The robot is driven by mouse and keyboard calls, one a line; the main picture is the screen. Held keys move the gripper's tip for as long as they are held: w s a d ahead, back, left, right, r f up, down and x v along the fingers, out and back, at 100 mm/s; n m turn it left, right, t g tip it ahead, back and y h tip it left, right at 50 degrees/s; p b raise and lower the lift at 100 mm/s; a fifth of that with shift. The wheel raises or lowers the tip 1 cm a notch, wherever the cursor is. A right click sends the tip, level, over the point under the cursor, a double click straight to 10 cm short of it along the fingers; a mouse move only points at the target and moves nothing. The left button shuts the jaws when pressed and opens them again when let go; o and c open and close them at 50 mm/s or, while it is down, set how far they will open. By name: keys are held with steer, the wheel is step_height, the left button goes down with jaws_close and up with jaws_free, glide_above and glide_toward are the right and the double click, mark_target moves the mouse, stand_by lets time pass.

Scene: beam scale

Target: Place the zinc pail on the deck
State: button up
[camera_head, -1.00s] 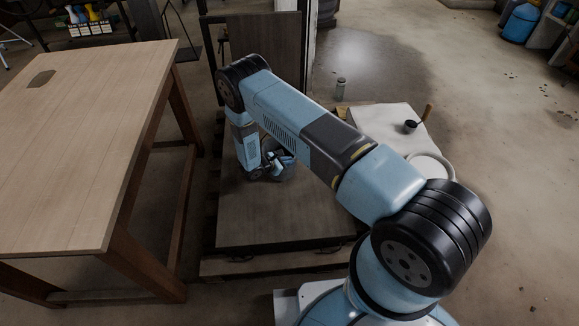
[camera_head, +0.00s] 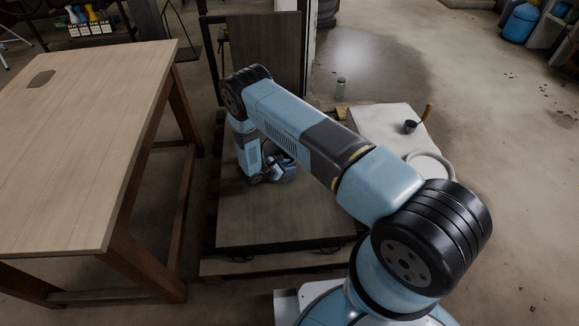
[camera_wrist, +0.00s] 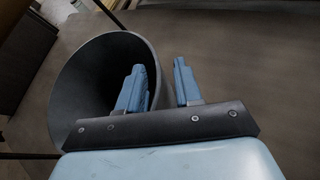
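The zinc pail (camera_wrist: 70,88) is a dark grey, round, wide-mouthed vessel at the left of the wrist view, its mouth facing the camera. My gripper (camera_wrist: 160,85) is open around the pail's right wall. One blue finger is inside the mouth and the other is outside, with a gap beside the wall. The deck (camera_head: 270,225) is the dark brown platform of the scale, and it fills the wrist view's background. In the head view my gripper (camera_head: 280,168) is low over the deck's far part. My arm mostly hides the pail there, so its base contact cannot be seen.
A light wooden table (camera_head: 90,130) stands left of the scale. An upright dark panel (camera_head: 275,55) rises behind the deck. A white-topped block (camera_head: 385,122) with a small dark pot (camera_head: 409,127) is to the right. Open floor lies farther right.

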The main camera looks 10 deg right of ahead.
steer(key=v, duration=1.2)
